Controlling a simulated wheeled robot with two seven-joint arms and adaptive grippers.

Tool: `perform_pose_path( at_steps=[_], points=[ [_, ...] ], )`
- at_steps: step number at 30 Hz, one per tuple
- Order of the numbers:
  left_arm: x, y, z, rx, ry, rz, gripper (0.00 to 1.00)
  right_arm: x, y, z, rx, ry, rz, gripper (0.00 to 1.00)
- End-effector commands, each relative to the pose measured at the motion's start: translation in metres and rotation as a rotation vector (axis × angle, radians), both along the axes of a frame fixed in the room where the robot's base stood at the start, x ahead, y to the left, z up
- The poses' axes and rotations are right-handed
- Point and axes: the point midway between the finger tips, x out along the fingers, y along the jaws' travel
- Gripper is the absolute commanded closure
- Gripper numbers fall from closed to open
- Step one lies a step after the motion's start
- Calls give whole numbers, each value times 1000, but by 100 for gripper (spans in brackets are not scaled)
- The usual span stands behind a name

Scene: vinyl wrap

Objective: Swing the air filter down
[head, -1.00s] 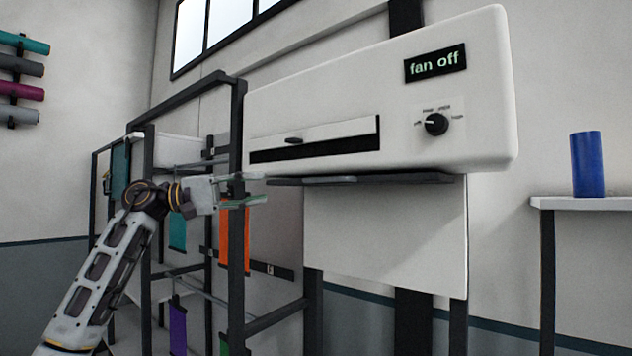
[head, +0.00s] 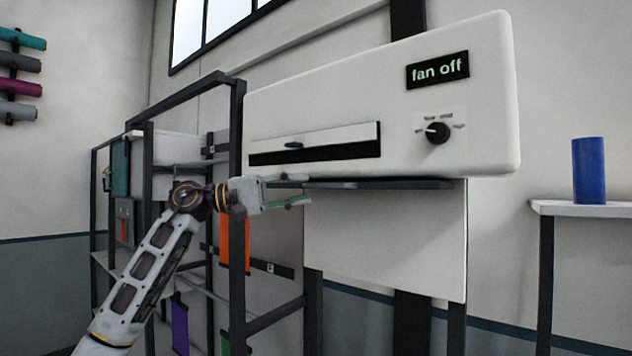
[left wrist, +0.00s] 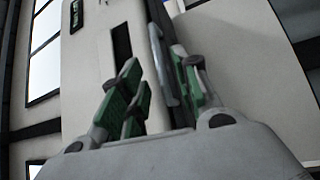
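A white fan box (head: 460,110) hangs on the wall, with a display reading "fan off". I take the thin dark flat panel (head: 390,184) along its underside to be the air filter; it lies about level, close under the box. My left gripper (head: 298,191) is at the panel's left end, fingers apart, one higher and one lower. In the left wrist view, the green-padded fingers of the left gripper (left wrist: 160,88) are open, with a grey bar-like edge (left wrist: 163,65) between them. I cannot tell whether they touch it. My right gripper is not in view.
A dark metal rack (head: 237,200) with colored sheets stands left, close behind my left arm. A white board (head: 385,240) hangs below the panel. A blue cylinder (head: 588,170) stands on a shelf (head: 585,208) at right. The box has a knob (head: 437,132) and a slot (head: 315,150).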

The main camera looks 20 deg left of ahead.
Motion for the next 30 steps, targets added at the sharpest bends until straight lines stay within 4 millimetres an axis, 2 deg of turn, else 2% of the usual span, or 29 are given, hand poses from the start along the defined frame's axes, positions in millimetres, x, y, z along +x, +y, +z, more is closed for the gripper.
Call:
perform_pose_path(
  at_steps=[6, 12, 24, 26, 30],
  points=[
    [10, -24, 5, 0, 1, -1, 68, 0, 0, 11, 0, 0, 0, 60],
    [16, -36, 6, -1, 0, 0, 68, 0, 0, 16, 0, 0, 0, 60],
    [18, -40, 6, 0, 0, 0, 68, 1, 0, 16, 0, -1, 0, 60],
    [18, -40, 5, 0, 0, 0, 73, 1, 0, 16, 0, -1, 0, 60],
    [18, -39, 6, 0, 0, 0, 91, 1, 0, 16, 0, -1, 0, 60]
  ],
)
